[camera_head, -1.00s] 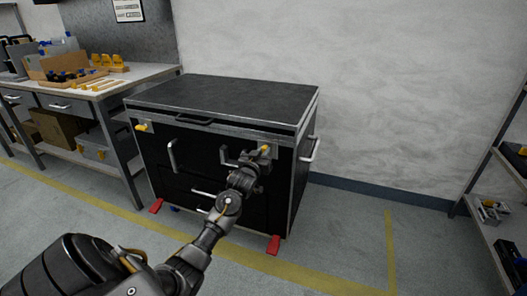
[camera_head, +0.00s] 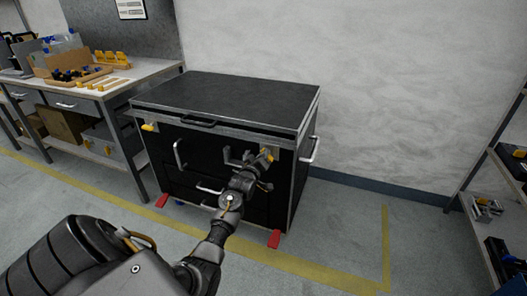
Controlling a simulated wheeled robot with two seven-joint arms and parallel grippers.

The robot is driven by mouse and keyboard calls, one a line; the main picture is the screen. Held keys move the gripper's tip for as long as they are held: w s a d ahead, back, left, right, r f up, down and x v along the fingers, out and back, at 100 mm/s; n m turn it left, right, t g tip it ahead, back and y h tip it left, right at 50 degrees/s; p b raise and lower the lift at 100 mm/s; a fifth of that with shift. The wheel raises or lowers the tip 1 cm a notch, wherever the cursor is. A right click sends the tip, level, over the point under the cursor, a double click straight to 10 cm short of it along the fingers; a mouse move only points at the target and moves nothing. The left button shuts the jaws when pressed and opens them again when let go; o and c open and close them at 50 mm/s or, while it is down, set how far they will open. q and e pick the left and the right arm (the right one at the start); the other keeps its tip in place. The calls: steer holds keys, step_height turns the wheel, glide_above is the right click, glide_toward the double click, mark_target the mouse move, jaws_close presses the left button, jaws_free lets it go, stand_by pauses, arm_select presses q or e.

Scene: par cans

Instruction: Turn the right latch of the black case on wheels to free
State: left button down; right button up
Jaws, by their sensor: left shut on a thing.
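The black case on wheels (camera_head: 225,96) stands against the wall with its lid down and pale metal edges. Its right latch (camera_head: 267,154) is a small yellow piece near the upper right of the front. My left gripper (camera_head: 264,158) is at this latch, shut on it, and its fingers hide part of it. The left latch (camera_head: 149,127), also yellow, sits at the upper left of the front and lies nearly level. My right gripper is not in view.
A workbench (camera_head: 160,76) with bins and tools stands close to the case's left. Red wheel pedals (camera_head: 274,238) stick out at the case's foot. A shelf (camera_head: 485,200) is at the far right. Floor between case and shelf is clear.

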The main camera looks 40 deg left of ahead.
arm_select(q)
steer(key=shift+s+a+f+n+p, duration=0.1)
steer(key=shift+f+n+p, duration=0.1)
steer(key=shift+n+p, duration=1.1)
steer(key=shift+w+a+f+n+p, duration=0.15)
steer(key=shift+n+p, duration=0.3)
steer(key=shift+n, duration=1.5)
steer(key=shift+s+a+f+n+p, duration=0.1)
steer(key=shift+s+f+n+p, duration=0.1)
steer(key=shift+n+p, duration=1.1)
arm_select(e)
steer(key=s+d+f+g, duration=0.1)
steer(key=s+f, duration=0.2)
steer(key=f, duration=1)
steer(key=shift+b, duration=0.4)
arm_select(q)
steer(key=shift+n, duration=0.35)
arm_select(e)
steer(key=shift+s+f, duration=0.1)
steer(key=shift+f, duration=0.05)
arm_select(q)
steer(key=c, duration=1.4)
jaws_free()
steer(key=shift+d, duration=0.1)
